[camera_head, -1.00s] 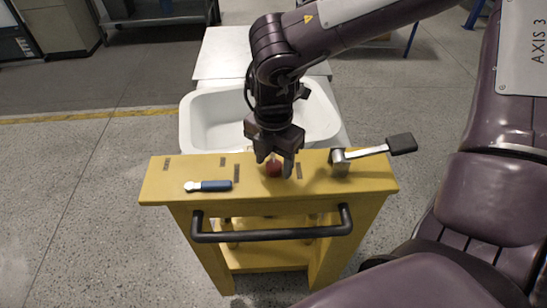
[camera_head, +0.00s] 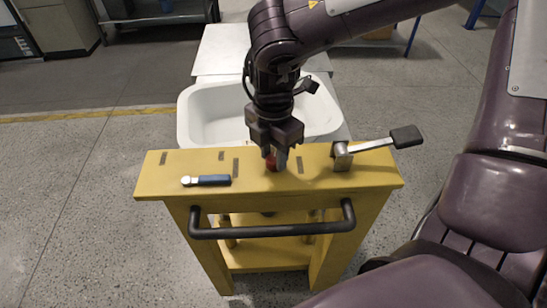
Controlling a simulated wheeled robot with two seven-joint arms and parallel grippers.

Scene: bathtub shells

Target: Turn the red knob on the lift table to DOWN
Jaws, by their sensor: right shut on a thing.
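The red knob (camera_head: 271,162) stands on the yellow top board of the lift table (camera_head: 170,180). My right gripper (camera_head: 276,162) comes down on it from above, its fingers shut around the knob, which hides part of it. Small dark label marks lie on the board on both sides of the knob; their lettering is too small to read. I cannot tell which way the knob points. My left gripper is not in view.
A blue-handled tool (camera_head: 207,180) lies on the board's left. A lever with a black grip (camera_head: 405,137) sticks out at the right. A black push bar (camera_head: 272,232) runs along the front. A white tub shell (camera_head: 205,115) stands behind the board.

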